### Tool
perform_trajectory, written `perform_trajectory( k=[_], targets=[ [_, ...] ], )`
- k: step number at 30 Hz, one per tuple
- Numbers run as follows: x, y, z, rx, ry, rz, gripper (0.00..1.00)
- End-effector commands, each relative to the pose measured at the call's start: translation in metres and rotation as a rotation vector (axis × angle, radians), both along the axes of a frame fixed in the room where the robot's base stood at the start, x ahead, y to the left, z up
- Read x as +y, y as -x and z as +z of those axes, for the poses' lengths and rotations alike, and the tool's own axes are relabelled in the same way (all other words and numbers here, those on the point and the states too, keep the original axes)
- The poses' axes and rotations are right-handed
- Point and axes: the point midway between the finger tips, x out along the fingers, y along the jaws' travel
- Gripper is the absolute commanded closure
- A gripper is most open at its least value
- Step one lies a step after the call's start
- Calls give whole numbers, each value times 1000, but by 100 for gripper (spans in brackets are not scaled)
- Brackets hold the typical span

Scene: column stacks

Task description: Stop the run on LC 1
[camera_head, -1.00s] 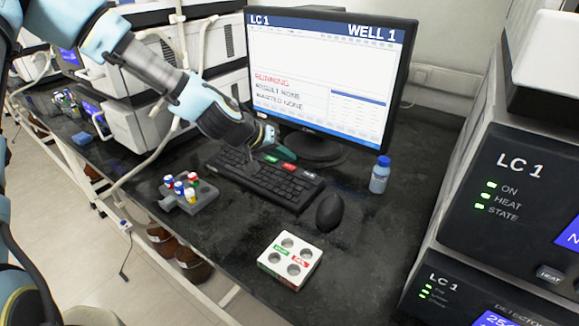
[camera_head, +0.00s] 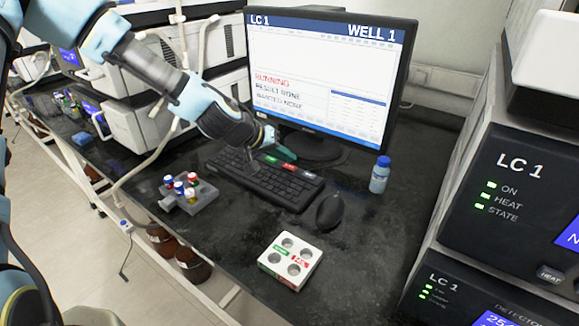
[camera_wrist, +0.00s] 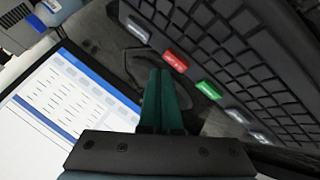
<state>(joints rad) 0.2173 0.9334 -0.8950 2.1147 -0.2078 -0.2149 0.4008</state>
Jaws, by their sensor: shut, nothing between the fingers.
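The monitor (camera_head: 330,75) is headed LC 1 and WELL 1, with RUNNING in red text. Result and wanted lines below appear to read NONE. The black keyboard (camera_head: 250,178) lies in front of it, with a green key (camera_head: 271,159), a red key (camera_head: 289,168) and a pale key (camera_head: 309,175) along its back edge. In the wrist view the red key (camera_wrist: 175,61) and green key (camera_wrist: 208,90) show right of my fingertips. My gripper (camera_wrist: 161,72) has its teal fingers shut and empty, over the back of the keyboard. I cannot tell its height above the keys.
A black mouse (camera_head: 330,211) and a blue-capped bottle (camera_head: 380,175) are right of the keyboard. A white block with round holes (camera_head: 290,261) stands in front. A grey rack with several capped vials (camera_head: 203,196) is at left. LC 1 instrument units (camera_head: 520,215) stand at right.

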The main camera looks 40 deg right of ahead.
Motion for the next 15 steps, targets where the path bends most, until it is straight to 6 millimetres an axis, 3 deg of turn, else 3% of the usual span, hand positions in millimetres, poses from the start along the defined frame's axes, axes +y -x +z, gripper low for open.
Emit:
perform_trajectory(
  k=[15],
  targets=[
    [0,0,-8,0,0,0,100]
  ],
)
